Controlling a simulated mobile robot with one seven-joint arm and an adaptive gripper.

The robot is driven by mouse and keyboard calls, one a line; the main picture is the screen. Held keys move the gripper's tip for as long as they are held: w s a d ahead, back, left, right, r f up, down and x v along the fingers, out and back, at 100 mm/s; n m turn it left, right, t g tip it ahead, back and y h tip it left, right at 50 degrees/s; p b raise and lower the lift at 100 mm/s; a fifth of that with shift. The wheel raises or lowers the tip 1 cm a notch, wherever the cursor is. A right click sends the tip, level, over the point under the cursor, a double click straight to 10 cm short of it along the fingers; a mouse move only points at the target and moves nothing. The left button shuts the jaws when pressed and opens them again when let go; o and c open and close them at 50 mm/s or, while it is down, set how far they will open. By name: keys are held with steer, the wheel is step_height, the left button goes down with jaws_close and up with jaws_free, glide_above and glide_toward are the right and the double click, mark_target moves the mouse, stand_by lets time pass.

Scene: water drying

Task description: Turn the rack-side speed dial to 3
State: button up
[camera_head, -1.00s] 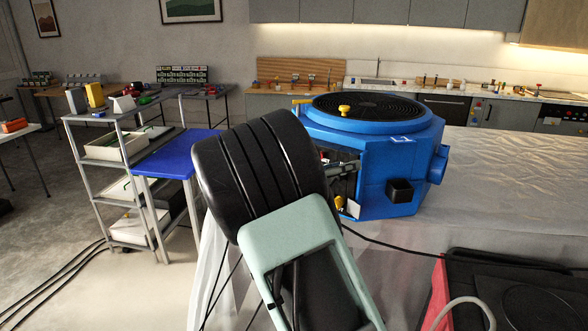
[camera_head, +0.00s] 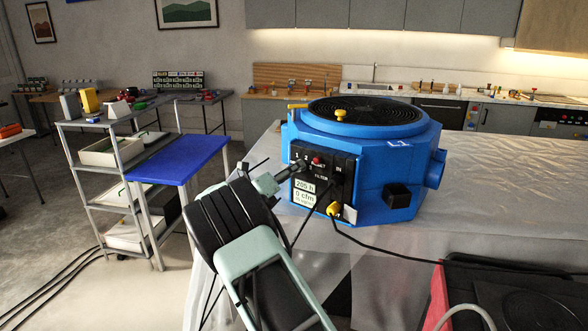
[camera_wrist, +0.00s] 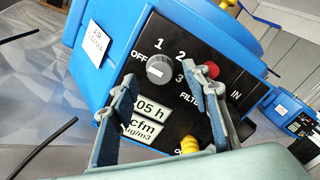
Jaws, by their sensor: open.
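The blue air cleaner (camera_head: 375,165) stands on the covered table, with its black control panel (camera_head: 338,172) facing left-front. In the wrist view the grey round speed dial (camera_wrist: 159,67) sits on that panel, with OFF, 1, 2 and 3 printed around it. A pale mark shows on its face, but I cannot tell surely which label it points to. My gripper (camera_wrist: 160,88) is open, its two fingers apart just below and on either side of the dial. Contact with it is not clear. In the head view my gripper (camera_head: 284,178) is at the panel's left edge, hiding the dial area.
A red button (camera_wrist: 209,71) lies right of the dial, close to my right finger. A yellow plug (camera_wrist: 189,145) with a black cable is lower on the panel. A grey shelf rack (camera_head: 112,190) and blue-topped stand (camera_head: 175,158) are at the left. Another blue unit (camera_wrist: 289,115) shows at far right.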

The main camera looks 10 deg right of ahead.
steer(key=shift+x, duration=0.9)
steer(key=shift+c, duration=0.2)
steer(key=c, duration=1.1)
